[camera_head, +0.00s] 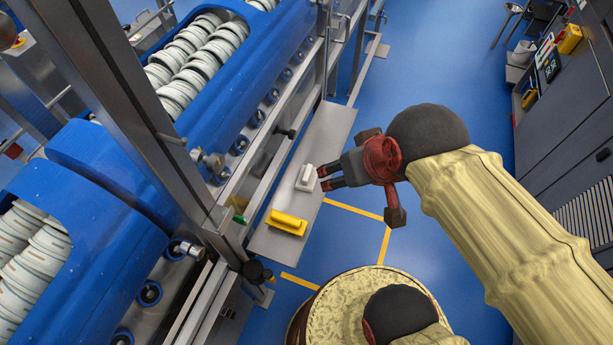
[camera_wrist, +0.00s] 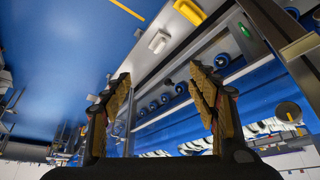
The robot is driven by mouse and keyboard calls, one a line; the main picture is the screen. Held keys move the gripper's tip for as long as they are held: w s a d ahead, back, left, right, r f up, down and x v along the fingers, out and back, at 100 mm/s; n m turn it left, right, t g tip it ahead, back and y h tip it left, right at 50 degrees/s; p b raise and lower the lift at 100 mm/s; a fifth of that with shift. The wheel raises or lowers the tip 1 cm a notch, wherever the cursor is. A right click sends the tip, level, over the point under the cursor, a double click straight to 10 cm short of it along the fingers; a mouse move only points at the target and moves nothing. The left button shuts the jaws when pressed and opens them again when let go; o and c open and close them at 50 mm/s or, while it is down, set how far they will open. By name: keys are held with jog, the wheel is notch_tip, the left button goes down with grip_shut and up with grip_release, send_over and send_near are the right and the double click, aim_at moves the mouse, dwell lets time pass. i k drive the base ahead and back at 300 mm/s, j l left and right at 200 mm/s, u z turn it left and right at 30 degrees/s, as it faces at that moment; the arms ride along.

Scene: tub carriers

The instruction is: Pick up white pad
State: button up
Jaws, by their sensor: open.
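The white pad (camera_head: 305,178) lies on a narrow grey metal shelf (camera_head: 325,135) beside the machine. It also shows in the wrist view (camera_wrist: 158,41), beyond the fingertips and above the gap between them. My gripper (camera_head: 328,178) is open and empty, just to the right of the pad in the head view, with its fingers pointing left toward it. In the wrist view the two fingers (camera_wrist: 162,84) stand wide apart with nothing between them.
A yellow pad (camera_head: 287,222) lies on the same shelf, nearer than the white one. The blue carriers (camera_head: 215,95) with stacked white discs and steel posts (camera_head: 150,115) stand left of the shelf. Blue floor (camera_head: 440,75) is open to the right, before a grey cabinet (camera_head: 565,120).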

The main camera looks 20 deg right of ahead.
aim_at(308, 175)
jog(key=u, duration=3.6)
jog(key=z, duration=3.6)
jog(key=i+j+z, duration=0.1)
jog(key=i, duration=0.3)
